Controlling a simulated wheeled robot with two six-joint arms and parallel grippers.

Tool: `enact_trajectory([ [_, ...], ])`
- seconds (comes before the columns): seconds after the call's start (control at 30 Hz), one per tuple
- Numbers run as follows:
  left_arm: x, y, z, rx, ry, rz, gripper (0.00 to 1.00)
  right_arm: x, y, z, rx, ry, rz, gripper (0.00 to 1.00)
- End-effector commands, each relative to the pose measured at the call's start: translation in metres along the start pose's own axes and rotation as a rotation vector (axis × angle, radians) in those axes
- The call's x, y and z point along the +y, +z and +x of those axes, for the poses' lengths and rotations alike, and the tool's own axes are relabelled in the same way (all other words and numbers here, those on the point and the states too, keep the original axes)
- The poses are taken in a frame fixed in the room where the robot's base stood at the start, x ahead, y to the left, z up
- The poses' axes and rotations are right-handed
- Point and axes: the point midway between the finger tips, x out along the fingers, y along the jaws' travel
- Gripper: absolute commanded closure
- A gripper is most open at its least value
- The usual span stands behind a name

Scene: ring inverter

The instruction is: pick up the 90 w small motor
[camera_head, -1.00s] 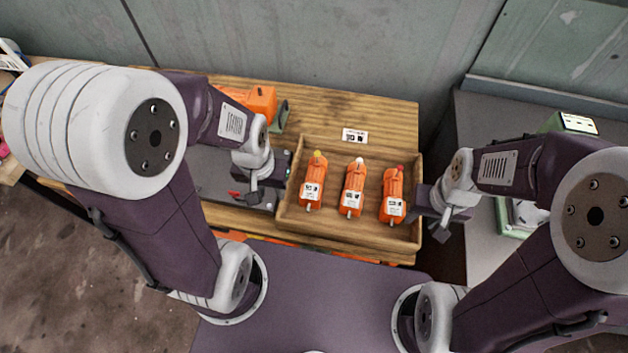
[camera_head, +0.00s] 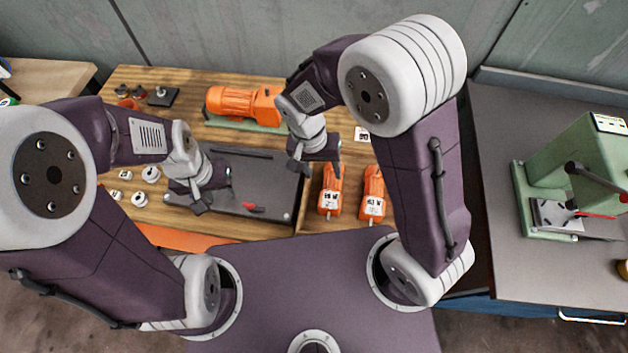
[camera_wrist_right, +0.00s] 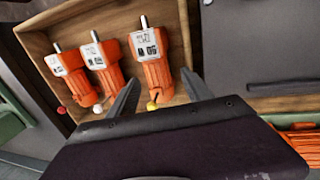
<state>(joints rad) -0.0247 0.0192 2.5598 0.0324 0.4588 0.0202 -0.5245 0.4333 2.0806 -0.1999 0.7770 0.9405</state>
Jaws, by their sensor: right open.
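Three orange motors with white labels lie in a wooden tray (camera_wrist_right: 50,22). In the right wrist view they have a yellow tip (camera_wrist_right: 157,72), a white tip (camera_wrist_right: 118,77) and a red tip (camera_wrist_right: 78,82). The labels are too small to tell which is 90 W. The head view shows two motors, a left one (camera_head: 330,192) and another (camera_head: 373,192); my right arm hides the rest. My right gripper (camera_wrist_right: 158,82) is open over the tray's left part, its fingers either side of the yellow-tipped motor. My left gripper (camera_head: 227,172) is above the dark plate; its jaws are unclear.
A dark plate (camera_head: 262,172) with a red-handled part (camera_head: 254,207) lies left of the tray. A larger orange motor (camera_head: 240,103) stands behind it. Small round parts (camera_head: 150,174) lie at the left. A green press (camera_head: 575,150) stands on the grey bench at right.

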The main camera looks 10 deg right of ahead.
Motion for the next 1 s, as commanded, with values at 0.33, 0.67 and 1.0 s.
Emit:
enact_trajectory([
  [0.33, 0.0, 0.0, 0.003, 0.0, 0.0, 0.0, 0.64, 0.001, 0.001, 0.036, -0.002, 0.0, 0.0, 0.42],
  [0.67, 0.0, 0.001, 0.007, 0.0, 0.0, 0.0, 0.64, 0.005, 0.002, 0.085, -0.003, 0.0, -0.001, 0.42],
  [1.0, 0.0, 0.001, 0.007, 0.0, 0.0, 0.0, 0.64, 0.004, 0.001, 0.087, -0.002, -0.001, -0.001, 0.69],
])
